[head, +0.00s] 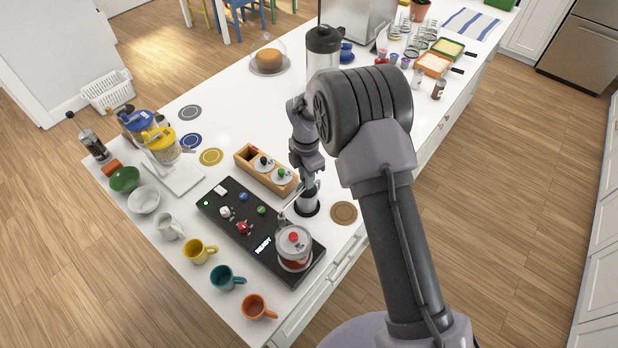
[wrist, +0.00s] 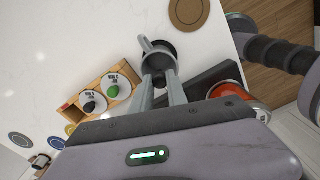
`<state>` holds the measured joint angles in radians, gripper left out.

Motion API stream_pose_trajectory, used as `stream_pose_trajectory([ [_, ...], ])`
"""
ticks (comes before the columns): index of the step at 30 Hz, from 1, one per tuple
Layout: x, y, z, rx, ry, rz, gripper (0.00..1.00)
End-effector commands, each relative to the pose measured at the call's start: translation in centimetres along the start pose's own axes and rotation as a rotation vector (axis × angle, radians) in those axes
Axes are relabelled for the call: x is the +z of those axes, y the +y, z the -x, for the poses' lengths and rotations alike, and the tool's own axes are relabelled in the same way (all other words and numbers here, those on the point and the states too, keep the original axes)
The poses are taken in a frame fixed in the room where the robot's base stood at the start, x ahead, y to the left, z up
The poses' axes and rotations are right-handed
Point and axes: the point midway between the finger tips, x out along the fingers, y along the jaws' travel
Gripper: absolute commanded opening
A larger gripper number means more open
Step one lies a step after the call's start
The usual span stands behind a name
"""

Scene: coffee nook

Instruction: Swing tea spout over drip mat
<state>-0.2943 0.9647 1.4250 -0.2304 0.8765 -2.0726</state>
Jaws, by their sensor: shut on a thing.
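In the head view the thin spout (head: 286,208) slants down left from the post, toward the glass pot; my wrist hides part of the post. A brown round mat (head: 343,213) lies flat just right of the post, also in the wrist view (wrist: 188,11). Which disc is the drip mat is unclear.
A glass pot with a red knob (head: 294,248) stands on the black station (head: 237,212). Several mugs line the front edge. The counter is clear around the brown mat.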

Motion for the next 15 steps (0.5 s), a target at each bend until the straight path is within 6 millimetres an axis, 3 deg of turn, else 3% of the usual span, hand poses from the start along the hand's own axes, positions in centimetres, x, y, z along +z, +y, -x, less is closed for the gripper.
stream_pose_trajectory([
  [13,-0.08,0.22,0.09,0.003,0.000,0.010,0.00],
  [14,-0.08,0.23,0.09,0.004,0.000,0.010,0.23],
  [15,-0.08,0.23,0.10,0.004,-0.001,0.010,0.30],
])
